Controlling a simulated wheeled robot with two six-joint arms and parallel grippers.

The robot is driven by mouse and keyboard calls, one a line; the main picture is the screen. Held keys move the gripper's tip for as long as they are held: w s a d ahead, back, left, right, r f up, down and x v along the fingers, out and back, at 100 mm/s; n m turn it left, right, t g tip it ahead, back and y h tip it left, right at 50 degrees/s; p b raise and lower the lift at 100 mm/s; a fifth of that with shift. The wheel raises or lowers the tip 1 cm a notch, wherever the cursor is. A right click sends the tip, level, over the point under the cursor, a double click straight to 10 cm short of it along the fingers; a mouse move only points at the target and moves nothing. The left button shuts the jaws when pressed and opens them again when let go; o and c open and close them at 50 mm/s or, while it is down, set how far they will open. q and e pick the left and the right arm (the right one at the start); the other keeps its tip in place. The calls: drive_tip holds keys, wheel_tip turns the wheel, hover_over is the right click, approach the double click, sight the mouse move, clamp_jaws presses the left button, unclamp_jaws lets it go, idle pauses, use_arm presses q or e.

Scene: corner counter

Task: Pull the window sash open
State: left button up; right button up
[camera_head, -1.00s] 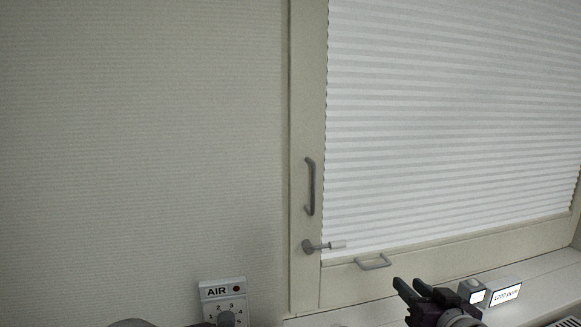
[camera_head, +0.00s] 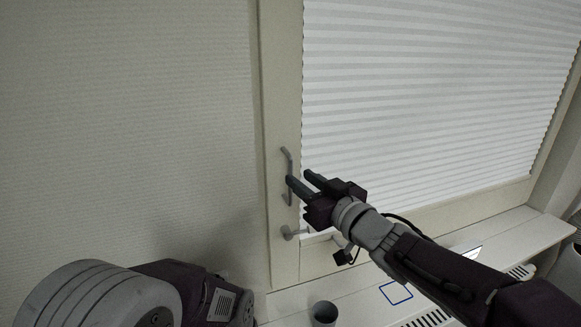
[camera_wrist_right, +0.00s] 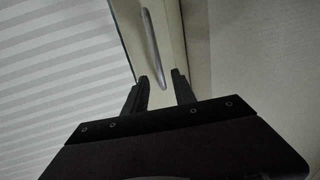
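The window sash has a pale frame (camera_head: 276,100) around a pane covered by a white pleated blind (camera_head: 430,90). It looks closed. A grey vertical bar handle (camera_head: 288,160) is on its left stile, with a latch knob (camera_head: 290,233) below. My right gripper (camera_head: 299,178) is open at the handle's lower half, partly hiding it. In the right wrist view, the handle (camera_wrist_right: 152,45) runs down toward the gap between the open fingers (camera_wrist_right: 160,76); contact cannot be told. My left gripper is not in view; only left arm links show at the lower left.
A sill (camera_head: 520,236) runs below the window. On the counter are a grey cup (camera_head: 322,314), a blue square outline (camera_head: 396,292) and a vent grille (camera_head: 430,318). Bare wall (camera_head: 130,120) fills the left side.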

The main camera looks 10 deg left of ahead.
sight(292, 172)
drive_tip(key=p+x, duration=0.1)
drive_tip(key=x, duration=0.4)
drive_tip(key=shift+w+a, duration=0.15)
drive_tip(key=shift+a, duration=0.05)
clamp_jaws()
idle(1.1)
